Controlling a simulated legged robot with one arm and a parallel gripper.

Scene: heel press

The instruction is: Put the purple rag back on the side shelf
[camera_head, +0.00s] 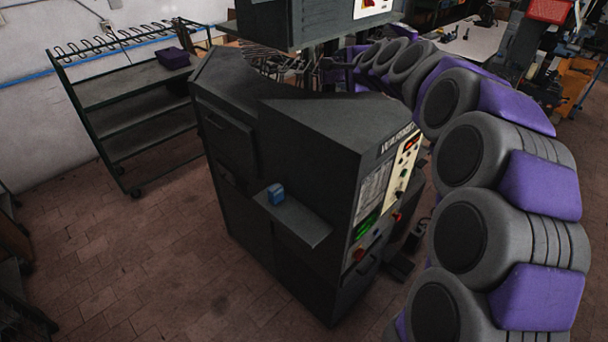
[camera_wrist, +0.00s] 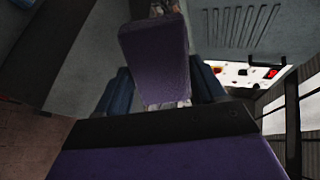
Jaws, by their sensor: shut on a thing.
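My gripper (camera_wrist: 162,80) shows in the wrist view, its two dark blue fingers on either side of a purple rag (camera_wrist: 154,52). The rag looks like a flat purple block, held upright between the fingers. In the head view, my gripper and the rag are hidden behind the machine, where my arm curls round. The side shelf (camera_head: 305,228) looks to be the small dark ledge on the near side of the machine. A small blue object (camera_head: 276,193) stands at its left end; the right part of the ledge is bare.
The dark press machine (camera_head: 305,125) stands mid-view, with a control panel (camera_head: 385,180) on its right face. A wheeled rack (camera_head: 125,88) with a dark purple box (camera_head: 173,58) stands at the left wall. The brick floor (camera_head: 140,235) at the left front is clear.

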